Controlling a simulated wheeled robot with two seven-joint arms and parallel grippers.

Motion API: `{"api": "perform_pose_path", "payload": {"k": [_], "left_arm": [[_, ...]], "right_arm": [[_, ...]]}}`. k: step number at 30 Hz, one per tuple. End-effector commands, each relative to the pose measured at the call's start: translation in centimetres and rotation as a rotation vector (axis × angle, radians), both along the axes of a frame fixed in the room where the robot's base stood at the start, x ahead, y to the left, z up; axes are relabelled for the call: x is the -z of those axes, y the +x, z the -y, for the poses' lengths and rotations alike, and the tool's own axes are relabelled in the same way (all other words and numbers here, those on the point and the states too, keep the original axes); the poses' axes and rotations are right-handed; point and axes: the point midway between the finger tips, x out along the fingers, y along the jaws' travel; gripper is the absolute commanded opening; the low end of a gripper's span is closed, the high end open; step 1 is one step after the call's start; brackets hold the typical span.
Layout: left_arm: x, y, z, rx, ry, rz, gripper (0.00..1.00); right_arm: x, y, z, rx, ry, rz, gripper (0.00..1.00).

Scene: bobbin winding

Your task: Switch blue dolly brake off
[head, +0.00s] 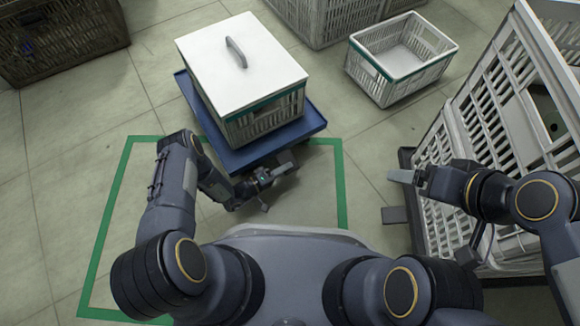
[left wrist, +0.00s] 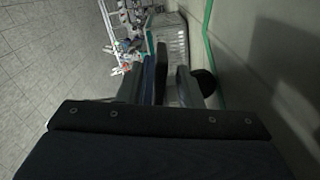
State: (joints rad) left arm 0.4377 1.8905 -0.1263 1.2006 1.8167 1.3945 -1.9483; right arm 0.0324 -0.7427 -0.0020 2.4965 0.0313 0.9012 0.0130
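The blue dolly (head: 312,122) stands on the floor with a lidded white crate (head: 255,62) on it. Its front edge faces me. I cannot make out the brake; the front underside of the dolly is partly hidden by my left arm. My left gripper (head: 282,170) is low, just in front of the dolly's front right part. In the left wrist view its fingers (left wrist: 172,86) stand a little apart with nothing clearly held between them. My right gripper (head: 405,178) is beside the tall white crates at the right, with no held object visible; its finger gap is unclear.
A green floor outline (head: 108,215) runs around the dolly's front area. An open white crate (head: 405,75) stands behind right. Tall white crates (head: 470,130) stand close on the right. A dark crate (head: 65,45) is at the back left. The floor at left is clear.

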Motion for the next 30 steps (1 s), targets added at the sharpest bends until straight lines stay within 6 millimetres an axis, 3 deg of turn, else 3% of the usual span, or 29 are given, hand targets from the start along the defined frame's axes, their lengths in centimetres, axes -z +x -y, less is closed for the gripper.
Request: {"api": "perform_pose_path", "payload": {"k": [6, 14, 22, 30], "left_arm": [[0.1, 1.2, 1.7, 0.002, 0.001, -0.001, 0.33], [0.0, 1.4, 1.8, 0.000, 0.001, -0.001, 0.33], [0.0, 1.4, 1.8, 0.000, 0.001, -0.001, 0.01], [0.0, 1.3, 1.8, 0.000, 0.001, -0.001, 0.00]], "right_arm": [[0.8, 0.0, 0.0, 0.000, 0.000, 0.000, 0.83], [0.8, 0.0, 0.0, 0.000, 0.000, 0.000, 0.83], [0.8, 0.0, 0.0, 0.000, 0.000, 0.000, 0.83], [0.8, 0.0, 0.0, 0.000, 0.000, 0.000, 0.83]]}}
